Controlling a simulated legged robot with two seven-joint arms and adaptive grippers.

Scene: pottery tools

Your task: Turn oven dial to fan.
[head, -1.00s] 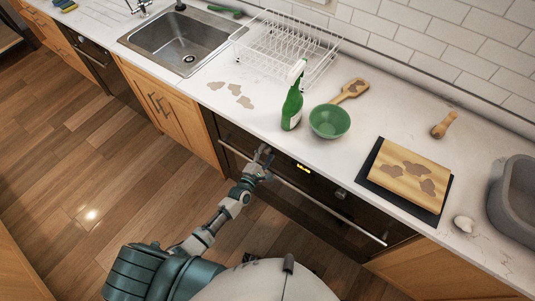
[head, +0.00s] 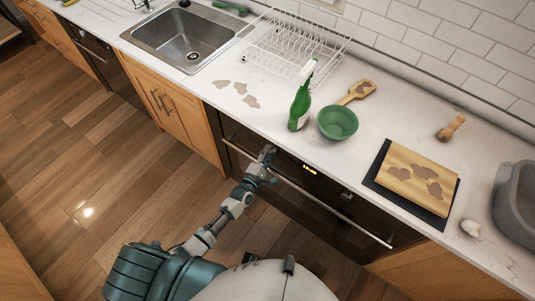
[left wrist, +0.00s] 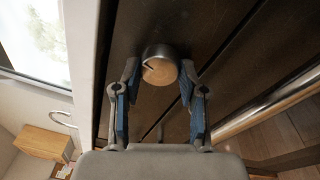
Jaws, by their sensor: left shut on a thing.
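The oven (head: 312,197) is a dark built-in front under the counter. Its left dial (left wrist: 160,70) is a round metal knob with a tan face and a short dark mark near its left side. My left gripper (head: 267,154) is at the upper left of the oven front, hiding this dial in the head view. In the left wrist view my left gripper (left wrist: 160,67) has its two blue-padded fingers on either side of the dial, shut on it. I cannot read any fan symbol. My right gripper is out of view.
A long oven handle (head: 330,209) runs below the dials. A lit display (head: 309,169) and a second dial (head: 347,196) are to the right. Above, the counter holds a green spray bottle (head: 300,108), a green bowl (head: 337,124) and a cutting board (head: 405,172).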

